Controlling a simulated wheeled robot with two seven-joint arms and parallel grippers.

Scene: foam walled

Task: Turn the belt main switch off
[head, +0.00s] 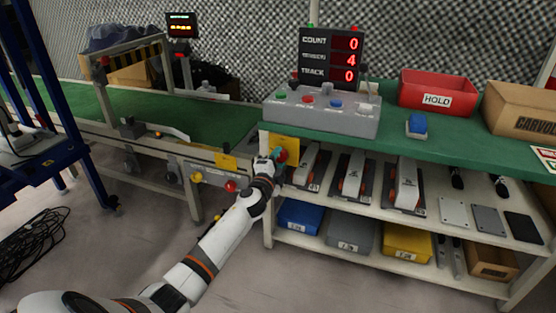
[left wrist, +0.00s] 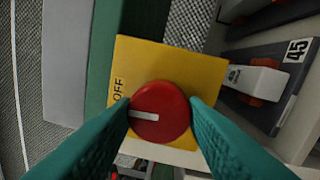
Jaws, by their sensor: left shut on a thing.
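The belt main switch is a round red knob (left wrist: 160,111) with a white mark on a yellow plate (left wrist: 175,62). In the left wrist view the mark points left, and the word OFF stands on the plate's left edge, a little above the mark's end. My left gripper (left wrist: 160,108) is shut on the knob, one teal finger on each side. In the head view the yellow plate (head: 285,144) is on the left end of the bench, and my left gripper (head: 279,157) is at it, partly covering the knob. My right gripper is not in view.
A grey control box (head: 322,112) with several buttons stands on the green bench top above the switch. Shelves to the right hold grey devices (head: 355,175) and coloured bins (head: 407,241). The conveyor (head: 190,120) with a red button (head: 231,186) lies to the left.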

